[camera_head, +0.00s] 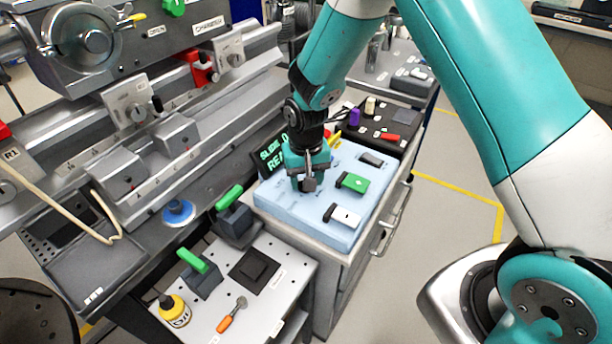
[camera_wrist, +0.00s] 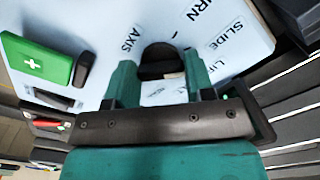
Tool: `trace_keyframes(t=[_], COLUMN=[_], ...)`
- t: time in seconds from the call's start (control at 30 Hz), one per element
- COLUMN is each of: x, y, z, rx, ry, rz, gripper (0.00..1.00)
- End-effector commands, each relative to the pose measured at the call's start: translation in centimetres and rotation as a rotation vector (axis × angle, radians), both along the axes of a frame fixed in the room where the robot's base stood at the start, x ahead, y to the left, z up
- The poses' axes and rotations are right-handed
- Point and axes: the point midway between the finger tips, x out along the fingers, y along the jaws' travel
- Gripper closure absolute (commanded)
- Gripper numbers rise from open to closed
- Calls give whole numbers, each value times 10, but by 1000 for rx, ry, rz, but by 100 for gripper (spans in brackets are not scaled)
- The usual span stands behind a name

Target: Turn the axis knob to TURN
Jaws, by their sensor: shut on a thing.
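The axis knob (camera_wrist: 160,58) is a dark round knob on a light blue panel (camera_head: 290,205). In the wrist view it sits between the two teal fingers of my gripper (camera_wrist: 158,82), which is shut on it. Printed labels around it on the panel read AXIS (camera_wrist: 131,38), SLIDE (camera_wrist: 222,38), LIFT and, partly cut off at the top, TURN (camera_wrist: 200,12). A short mark shows above the knob. In the head view my gripper (camera_head: 305,182) points down at the panel's far left part and hides most of the knob.
The panel also bears a green switch (camera_head: 352,182), a white switch (camera_head: 345,216) and a dark switch (camera_head: 371,159). A dark display with green text (camera_head: 271,152) stands behind. A black control box (camera_head: 385,128) with coloured knobs is beyond. Green-handled clamps (camera_head: 236,220) stand at the left.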

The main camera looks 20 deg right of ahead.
Motion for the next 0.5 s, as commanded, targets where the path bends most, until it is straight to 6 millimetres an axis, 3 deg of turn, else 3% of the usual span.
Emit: trace_keyframes(t=[0.5], x=[1], y=[-2], z=[1], rx=[1], ry=[-1], rz=[489], gripper=[75])
